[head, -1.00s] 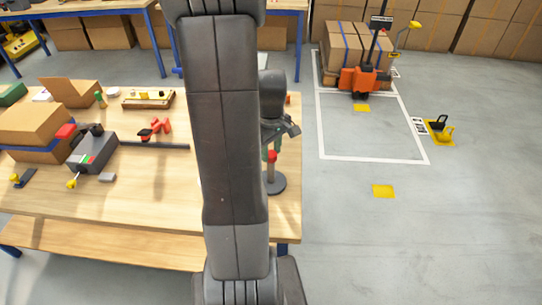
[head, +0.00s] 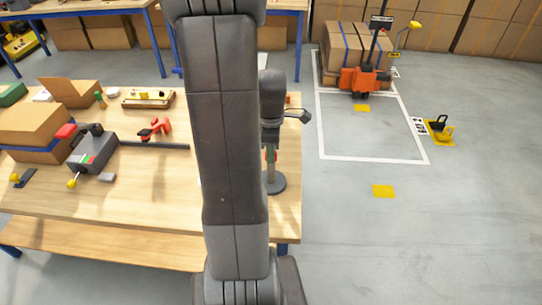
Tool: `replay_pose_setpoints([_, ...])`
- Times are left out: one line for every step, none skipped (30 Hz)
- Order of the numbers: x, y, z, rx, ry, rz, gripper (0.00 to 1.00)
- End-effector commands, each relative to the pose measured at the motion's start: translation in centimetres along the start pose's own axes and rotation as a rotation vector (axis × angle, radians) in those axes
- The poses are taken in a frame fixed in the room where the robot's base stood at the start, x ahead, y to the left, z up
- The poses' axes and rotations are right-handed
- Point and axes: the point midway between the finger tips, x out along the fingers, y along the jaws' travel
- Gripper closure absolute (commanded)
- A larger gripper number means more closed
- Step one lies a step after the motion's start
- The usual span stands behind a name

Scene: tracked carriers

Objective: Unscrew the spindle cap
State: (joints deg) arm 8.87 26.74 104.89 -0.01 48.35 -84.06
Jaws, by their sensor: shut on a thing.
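The spindle stands upright on a round grey base (head: 274,183) near the right edge of the wooden workbench. The red spindle cap (head: 276,155) shows only as a thin sliver at the top of the spindle. My gripper (head: 271,148) points down over it and is shut on the cap. The fingers and most of the cap are hidden by my wrist and arm.
My arm blocks the middle of the view. Left on the workbench (head: 130,210) are a grey device (head: 93,153), cartons (head: 35,128), a red tool (head: 155,128) and a parts tray (head: 148,98). An orange pallet carrier (head: 362,80) stands behind. The floor at right is mostly open.

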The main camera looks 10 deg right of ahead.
Motion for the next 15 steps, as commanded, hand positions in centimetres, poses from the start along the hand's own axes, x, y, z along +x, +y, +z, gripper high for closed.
replay_pose_setpoints([0.06, -0.05, 0.0, -0.039, 0.0, -0.001, 0.84])
replay_pose_setpoints([0.06, -0.05, 0.0, -0.061, 0.0, -0.001, 0.84])
replay_pose_setpoints([0.06, -0.05, 0.0, -0.082, 0.0, -0.001, 0.84])
replay_pose_setpoints([0.06, -0.05, 0.0, -0.095, 0.0, -0.002, 0.84])
replay_pose_setpoints([0.06, -0.05, 0.0, -0.102, 0.0, -0.002, 0.84])
replay_pose_setpoints([0.06, -0.05, 0.0, -0.109, 0.0, -0.002, 0.84])
replay_pose_setpoints([0.06, -0.05, 0.0, -0.112, 0.0, -0.002, 0.84])
replay_pose_setpoints([0.06, -0.05, 0.0, -0.112, 0.0, -0.002, 0.84])
replay_pose_setpoints([0.06, -0.05, 0.0, -0.111, 0.0, -0.002, 0.84])
replay_pose_setpoints([0.06, -0.05, 0.0, -0.111, 0.0, -0.002, 0.84])
replay_pose_setpoints([0.06, -0.05, 0.0, -0.11, 0.0, -0.002, 0.84])
replay_pose_setpoints([0.07, -0.05, 0.0, -0.11, 0.0, -0.002, 0.84])
replay_pose_setpoints([0.07, -0.06, 0.0, -0.11, 0.0, -0.002, 0.84])
replay_pose_setpoints([0.07, -0.06, 0.0, -0.113, 0.0, -0.002, 0.84])
replay_pose_setpoints([0.07, -0.06, 0.0, -0.124, 0.0, -0.002, 0.84])
